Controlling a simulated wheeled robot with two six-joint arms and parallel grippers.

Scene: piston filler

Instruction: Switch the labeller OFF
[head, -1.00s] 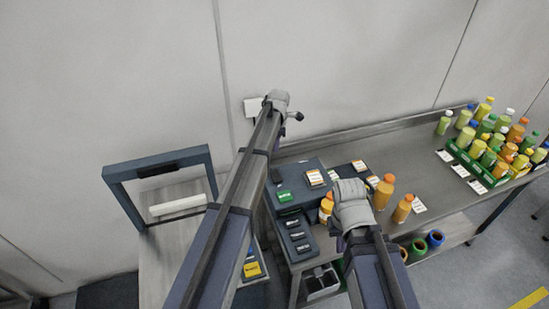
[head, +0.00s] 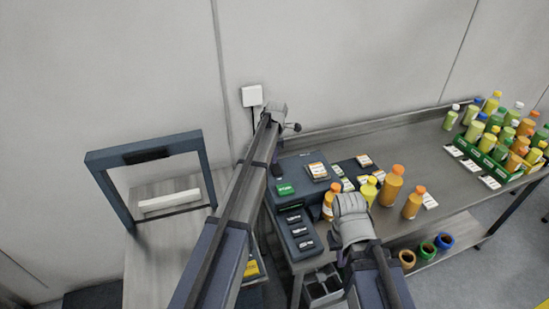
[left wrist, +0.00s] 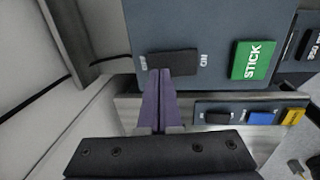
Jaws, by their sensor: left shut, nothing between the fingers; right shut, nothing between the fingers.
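The labeller (head: 300,172) is a blue-grey box on the bench in the head view, with a green button on it. In the left wrist view its panel (left wrist: 215,25) carries a black rocker switch (left wrist: 172,63), marked OFF at its left end and ON at its right. I cannot tell which end is pressed in. My left gripper (left wrist: 160,73) is shut and empty, its tips at the rocker's lower edge near the OFF end; contact is unclear. The green STICK button (left wrist: 255,60) lies to the right. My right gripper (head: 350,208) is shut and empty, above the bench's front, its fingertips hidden.
A lower panel has black, blue (left wrist: 262,117) and yellow buttons. Orange bottles (head: 391,186) stand close to my right gripper. A green crate (head: 487,157) of bottles is at the right. A dark frame (head: 107,184) stands at the left, and a white wall box (head: 252,96) is behind.

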